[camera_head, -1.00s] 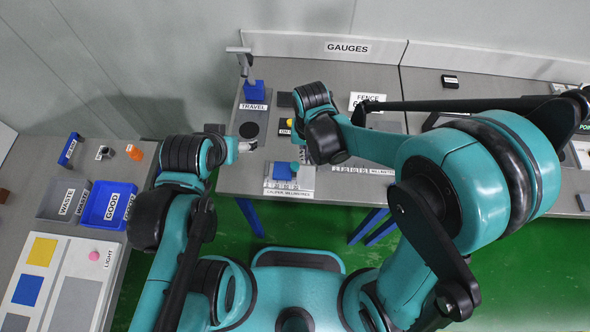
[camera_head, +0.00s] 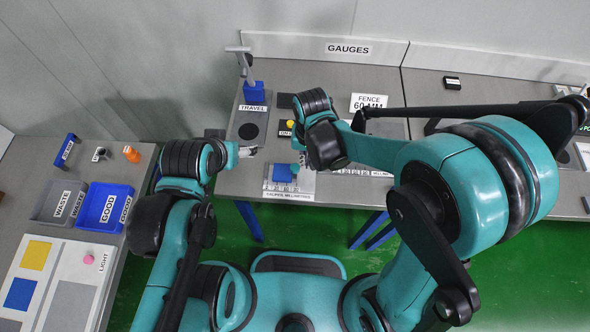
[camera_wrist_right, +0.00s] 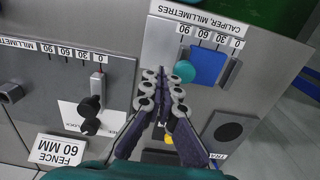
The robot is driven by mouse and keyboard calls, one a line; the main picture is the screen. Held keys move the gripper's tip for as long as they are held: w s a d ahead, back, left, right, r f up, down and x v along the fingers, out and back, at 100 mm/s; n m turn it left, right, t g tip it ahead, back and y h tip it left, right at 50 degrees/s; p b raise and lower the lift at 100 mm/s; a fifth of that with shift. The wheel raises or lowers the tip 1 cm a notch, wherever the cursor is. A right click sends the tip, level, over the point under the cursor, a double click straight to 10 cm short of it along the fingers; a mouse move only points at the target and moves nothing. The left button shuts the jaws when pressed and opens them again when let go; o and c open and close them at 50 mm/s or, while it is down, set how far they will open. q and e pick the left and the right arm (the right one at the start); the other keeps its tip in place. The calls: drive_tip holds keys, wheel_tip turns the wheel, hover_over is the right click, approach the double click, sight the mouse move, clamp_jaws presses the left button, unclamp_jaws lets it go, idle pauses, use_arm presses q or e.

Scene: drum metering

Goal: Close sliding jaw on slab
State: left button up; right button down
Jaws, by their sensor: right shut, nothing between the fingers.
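The caliper plate (camera_wrist_right: 162,52), marked in millimetres, also shows in the head view (camera_head: 303,188). A blue slab (camera_wrist_right: 208,66) lies on it below the scale, and it shows in the head view (camera_head: 282,173). A round teal knob (camera_wrist_right: 184,71), likely the sliding jaw's, sits at the slab's left edge in the wrist view; whether the jaw touches the slab is unclear. My right gripper (camera_wrist_right: 164,87) is shut and empty, its fingertips close beside the knob. My left gripper (camera_head: 247,152) is left of the caliper in the head view; its finger opening is too small to judge.
In the wrist view, a fence gauge (camera_wrist_right: 75,75) with black knobs stands left of my fingers. A dark round travel pad (camera_wrist_right: 228,132) lies to the right. Waste (camera_head: 50,207) and good (camera_head: 90,207) bins are on the left table in the head view.

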sight(304, 175)
drive_tip(key=shift+f, duration=0.1)
idle(0.6)
drive_tip(key=shift+f+b, duration=1.7)
drive_tip(key=shift+f, duration=0.05)
drive_tip(key=shift+a, duration=0.95)
drive_tip(key=shift+d, duration=0.2)
drive_tip(key=shift+d, duration=0.45)
wheel_tip(304, 175, up, 7)
drive_tip(key=p, duration=0.5)
idle(0.5)
